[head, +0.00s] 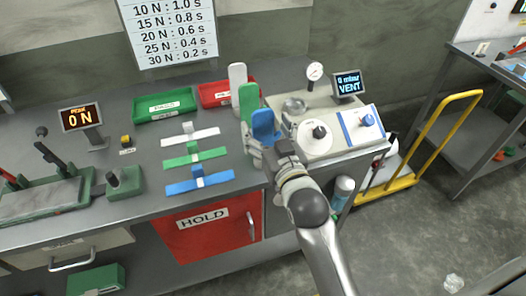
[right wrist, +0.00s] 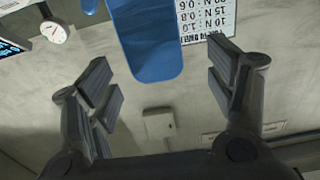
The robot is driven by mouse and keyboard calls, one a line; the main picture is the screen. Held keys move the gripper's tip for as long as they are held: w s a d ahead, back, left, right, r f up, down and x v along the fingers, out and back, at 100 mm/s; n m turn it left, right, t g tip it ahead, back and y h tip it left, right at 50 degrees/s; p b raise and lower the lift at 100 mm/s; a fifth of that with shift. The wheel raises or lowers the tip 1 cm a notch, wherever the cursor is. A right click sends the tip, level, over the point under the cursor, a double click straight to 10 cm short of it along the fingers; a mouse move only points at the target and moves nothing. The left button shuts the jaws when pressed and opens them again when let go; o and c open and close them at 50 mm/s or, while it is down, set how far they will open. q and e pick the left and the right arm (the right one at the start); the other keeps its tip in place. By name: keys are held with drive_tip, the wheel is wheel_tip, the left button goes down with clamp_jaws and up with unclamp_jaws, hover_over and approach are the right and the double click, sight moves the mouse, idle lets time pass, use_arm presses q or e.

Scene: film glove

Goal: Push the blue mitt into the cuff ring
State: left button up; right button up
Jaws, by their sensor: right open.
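The blue mitt (head: 264,127) stands upright at the bench's front, at the near end of a row with a green mitt (head: 249,100) and a white mitt (head: 238,80). My right gripper (head: 274,152) is just below and in front of the blue mitt. In the right wrist view the gripper (right wrist: 160,80) is open, with the blue mitt (right wrist: 150,45) between and beyond the fingers; contact is not visible. A round metallic piece (head: 293,105) on the beige machine may be the cuff ring; I cannot tell. My left gripper is out of view.
The beige machine (head: 330,140) with a gauge (head: 314,72) and a VENT display (head: 348,83) stands right of the mitts. Green (head: 164,104) and red (head: 214,94) trays lie behind. Coloured crosses, including a blue one (head: 200,181), lie to the left. A force display (head: 81,117) reads 0 N.

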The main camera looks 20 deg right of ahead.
sight(264, 118)
drive_tip(key=w, duration=0.2)
drive_tip(key=w+p, duration=0.1)
drive_tip(key=shift+w+d+r, duration=0.2)
drive_tip(key=shift+w+d, duration=0.05)
drive_tip(key=shift+w, duration=0.5)
drive_tip(key=shift+s, duration=0.1)
drive_tip(key=c, duration=1.4)
